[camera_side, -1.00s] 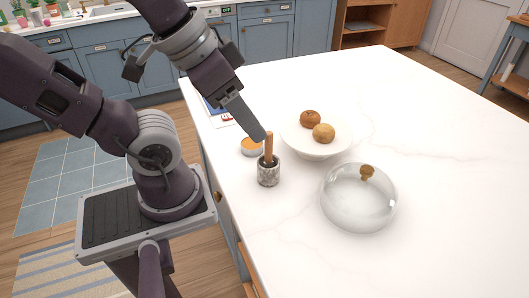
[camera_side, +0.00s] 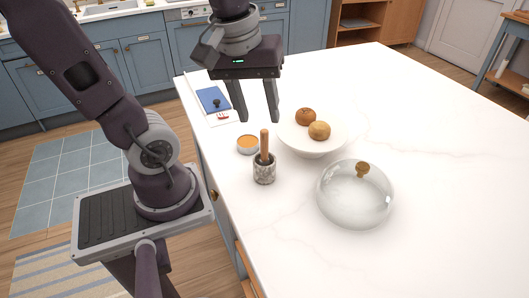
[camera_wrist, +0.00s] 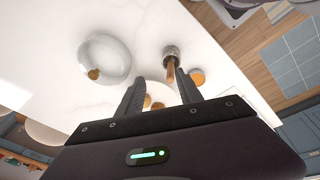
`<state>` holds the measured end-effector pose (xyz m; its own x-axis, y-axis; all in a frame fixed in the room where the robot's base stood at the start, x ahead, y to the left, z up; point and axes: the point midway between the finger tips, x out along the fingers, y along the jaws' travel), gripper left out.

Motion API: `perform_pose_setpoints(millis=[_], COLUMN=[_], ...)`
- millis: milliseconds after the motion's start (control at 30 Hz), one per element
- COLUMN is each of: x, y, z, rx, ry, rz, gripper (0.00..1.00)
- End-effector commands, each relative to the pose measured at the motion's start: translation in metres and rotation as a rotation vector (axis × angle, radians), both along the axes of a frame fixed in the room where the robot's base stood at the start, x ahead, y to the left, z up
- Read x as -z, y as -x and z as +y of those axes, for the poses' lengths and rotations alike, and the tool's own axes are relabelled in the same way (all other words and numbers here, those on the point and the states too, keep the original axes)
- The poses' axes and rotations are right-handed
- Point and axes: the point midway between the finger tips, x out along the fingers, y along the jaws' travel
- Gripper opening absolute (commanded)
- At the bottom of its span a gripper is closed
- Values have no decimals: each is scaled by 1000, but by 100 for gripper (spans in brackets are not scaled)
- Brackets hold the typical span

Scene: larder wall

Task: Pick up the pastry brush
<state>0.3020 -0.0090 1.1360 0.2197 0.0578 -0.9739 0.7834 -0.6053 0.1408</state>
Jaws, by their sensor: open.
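A wooden handle (camera_side: 264,142) stands upright out of a grey speckled pot (camera_side: 264,171) near the counter's left edge. Its lower end is hidden in the pot, so I cannot see bristles; it looks like the pastry brush. In the wrist view the handle (camera_wrist: 171,70) and pot (camera_wrist: 171,51) show just beyond the fingertips, nearer the right finger. My gripper (camera_side: 259,119) points down with its two fingers apart and nothing between them. In the side view its tips appear just above the handle's top, apart from it. The wrist view shows the open fingers (camera_wrist: 160,78) too.
A white bowl (camera_side: 313,150) with two brown round items stands right of the pot. A glass dome (camera_side: 355,196) with a wooden knob is front right. A small orange-topped tin (camera_side: 248,144) stands behind the pot. A blue item (camera_side: 213,100) lies back left. The counter's right side is clear.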

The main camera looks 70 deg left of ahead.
Motion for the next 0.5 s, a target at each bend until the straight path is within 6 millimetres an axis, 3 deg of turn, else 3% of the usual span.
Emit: perform_pose_setpoints(millis=[100, 200, 300, 500], x=[22, 34, 44, 74], y=[-19, -26, -28, -31], z=[27, 41, 45, 45], rx=[-479, -736, -832, -835], ry=[96, 134, 147, 147], rz=[119, 172, 194, 196], gripper=[42, 42, 42, 42])
